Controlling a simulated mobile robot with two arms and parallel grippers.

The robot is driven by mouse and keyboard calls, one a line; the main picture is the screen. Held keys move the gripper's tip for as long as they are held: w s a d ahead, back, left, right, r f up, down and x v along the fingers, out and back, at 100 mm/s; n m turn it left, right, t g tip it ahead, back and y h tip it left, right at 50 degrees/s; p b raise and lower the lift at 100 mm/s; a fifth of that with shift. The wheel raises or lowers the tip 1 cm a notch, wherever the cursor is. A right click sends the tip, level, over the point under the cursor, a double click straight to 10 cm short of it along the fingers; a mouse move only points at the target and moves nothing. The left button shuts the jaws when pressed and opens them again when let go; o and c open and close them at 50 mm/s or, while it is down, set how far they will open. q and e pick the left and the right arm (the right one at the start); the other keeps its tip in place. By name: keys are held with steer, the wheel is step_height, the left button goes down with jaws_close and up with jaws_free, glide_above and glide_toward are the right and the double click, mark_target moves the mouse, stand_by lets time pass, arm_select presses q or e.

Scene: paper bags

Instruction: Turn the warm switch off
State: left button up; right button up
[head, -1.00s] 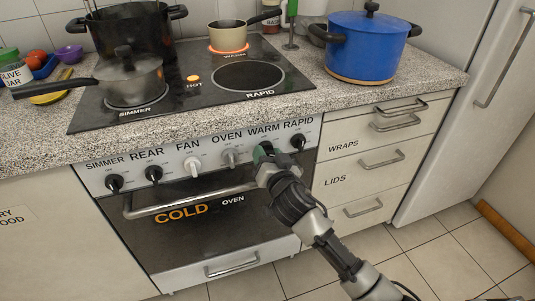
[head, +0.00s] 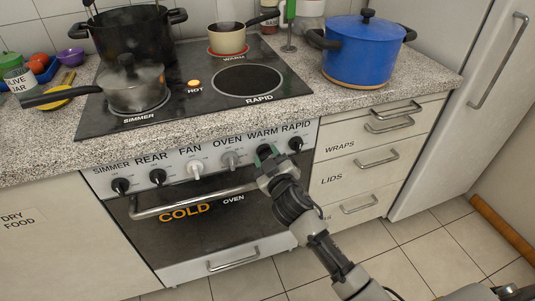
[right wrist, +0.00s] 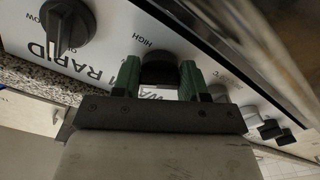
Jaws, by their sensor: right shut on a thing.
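The warm switch is a dark knob (right wrist: 160,70) on the oven's white control panel, below the word WARM. In the right wrist view it sits between the two green fingertips of my right gripper (right wrist: 159,80), which is shut on it. In the head view my right gripper (head: 266,152) covers the knob, so its pointer is hidden. The WARM burner (head: 229,52) at the back right of the hob holds a small cream pot (head: 228,41); its ring is dull red. My left gripper is out of view.
The rapid knob (head: 295,144) is close on the right of my gripper, and the oven knob (head: 231,160) on its left. The oven door handle (head: 190,203) runs below. A blue pot (head: 362,55) stands on the counter.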

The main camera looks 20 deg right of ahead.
steer(key=n+p, duration=0.2)
steer(key=n, duration=0.4)
steer(key=shift+r+n, duration=0.15)
steer(key=shift+n, duration=0.15)
steer(key=n, duration=0.2)
steer(key=shift+d+n+p, duration=0.1)
steer(key=shift+n+p, duration=0.2)
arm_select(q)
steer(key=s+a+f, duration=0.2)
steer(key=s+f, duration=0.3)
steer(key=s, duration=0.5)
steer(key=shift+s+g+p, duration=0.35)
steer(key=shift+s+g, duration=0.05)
arm_select(e)
steer(key=shift+n, duration=1.6)
steer(key=o, duration=0.9)
steer(key=shift+s, duration=0.1)
